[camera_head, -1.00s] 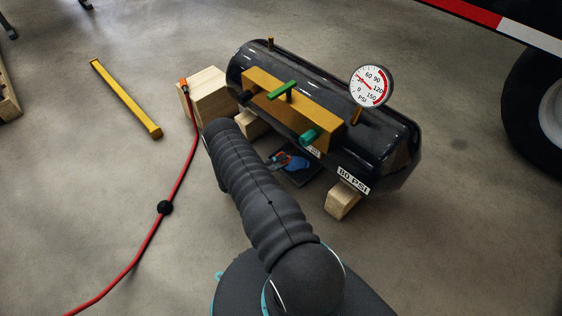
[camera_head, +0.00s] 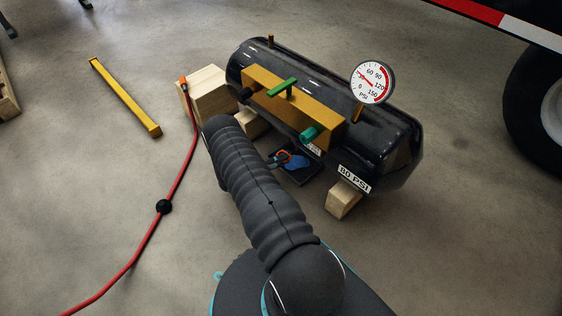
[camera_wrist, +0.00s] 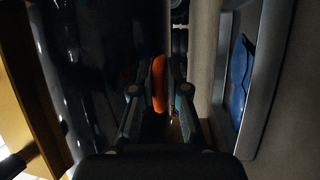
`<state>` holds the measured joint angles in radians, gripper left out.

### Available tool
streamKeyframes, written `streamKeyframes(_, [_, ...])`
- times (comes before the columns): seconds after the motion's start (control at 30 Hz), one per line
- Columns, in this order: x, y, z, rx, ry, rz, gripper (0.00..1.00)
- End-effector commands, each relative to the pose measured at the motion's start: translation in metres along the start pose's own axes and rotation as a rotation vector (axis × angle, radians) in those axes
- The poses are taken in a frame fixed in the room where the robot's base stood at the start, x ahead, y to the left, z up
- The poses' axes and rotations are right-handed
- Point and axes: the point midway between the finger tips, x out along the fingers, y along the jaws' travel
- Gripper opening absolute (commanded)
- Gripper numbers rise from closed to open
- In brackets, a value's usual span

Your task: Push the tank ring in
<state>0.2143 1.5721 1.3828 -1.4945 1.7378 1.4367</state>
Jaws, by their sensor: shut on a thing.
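The orange ring (camera_wrist: 158,83) is between the fingers of my gripper (camera_wrist: 160,90) in the wrist view, and the gripper is shut on it. The black tank (camera_head: 375,125) lies on wood blocks in the head view. Its dark surface (camera_wrist: 85,70) fills the left of the wrist view, close beside the ring. In the head view a piece of the ring (camera_head: 284,155) shows under the tank's near side. My arm hides most of the gripper there. I cannot tell whether the ring touches the tank.
A dark tray (camera_head: 303,180) with a blue thing (camera_head: 298,162) lies below the tank. A gold manifold (camera_head: 270,92) with green handles and a gauge (camera_head: 372,83) sit on the tank. A red hose (camera_head: 178,175) and a yellow bar (camera_head: 125,97) lie left.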

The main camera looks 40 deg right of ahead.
Motion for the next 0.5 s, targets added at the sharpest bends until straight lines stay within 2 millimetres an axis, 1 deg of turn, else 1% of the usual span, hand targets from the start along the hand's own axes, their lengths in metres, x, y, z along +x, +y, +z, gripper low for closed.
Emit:
streamKeyframes(0.07, [0.0023,0.0033,-0.0024,0.005,-0.001,0.004,0.0])
streamKeyframes(0.1, [0.0025,0.0034,-0.0025,0.005,-0.001,0.004,0.24])
streamKeyframes(0.17, [0.0024,0.0032,-0.0024,0.005,-0.001,0.004,0.37])
streamKeyframes(0.5, [-0.0034,0.0019,-0.0022,0.004,0.005,0.001,0.37])
